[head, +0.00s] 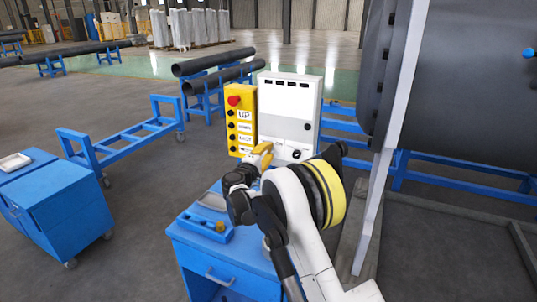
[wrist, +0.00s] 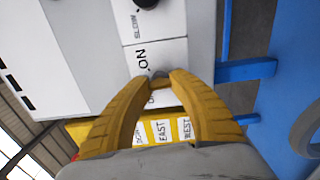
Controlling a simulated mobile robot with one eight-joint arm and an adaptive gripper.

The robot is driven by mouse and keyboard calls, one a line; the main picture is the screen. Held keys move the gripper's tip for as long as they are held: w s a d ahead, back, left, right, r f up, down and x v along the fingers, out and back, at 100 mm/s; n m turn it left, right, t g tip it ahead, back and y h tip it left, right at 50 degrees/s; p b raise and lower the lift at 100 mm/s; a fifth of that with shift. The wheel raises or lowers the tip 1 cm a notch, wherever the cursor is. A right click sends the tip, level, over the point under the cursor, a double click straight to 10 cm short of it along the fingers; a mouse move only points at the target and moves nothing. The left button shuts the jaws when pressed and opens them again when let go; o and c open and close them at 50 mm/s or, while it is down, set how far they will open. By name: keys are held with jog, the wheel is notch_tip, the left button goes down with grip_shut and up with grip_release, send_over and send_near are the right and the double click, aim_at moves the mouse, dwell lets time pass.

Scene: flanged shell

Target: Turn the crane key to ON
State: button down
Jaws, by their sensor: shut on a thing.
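The crane key (wrist: 159,74) is a small grey piece on the front of a white control box (head: 290,105). My gripper (wrist: 160,82) is shut on it, with one yellow finger on each side and the fingertips at the panel. An "ON" label (wrist: 143,58) shows beside the key, and a second label starting with "O" is mostly hidden by the fingers. The key's exact angle is hard to tell. In the head view my gripper (head: 264,150) reaches the box's lower left, and the key is hidden behind it.
A yellow pendant (head: 241,122) with a red button hangs left of the box, close below my fingers in the wrist view. A black knob (wrist: 146,3) labelled "SLOW" is nearby. A blue cabinet (head: 235,262) stands below my arm. A large dark shell (head: 470,90) is at the right.

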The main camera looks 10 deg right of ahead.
jog(key=m, duration=0.4)
jog(key=shift+b, duration=0.4)
jog(key=shift+m+b, duration=0.3)
jog(key=shift+m, duration=2.2)
jog(key=c, duration=1.1)
grip_release()
jog(key=shift+a, duration=0.15)
jog(key=v, duration=1.1)
jog(key=shift+s+a, duration=0.15)
jog(key=shift+s, duration=0.25)
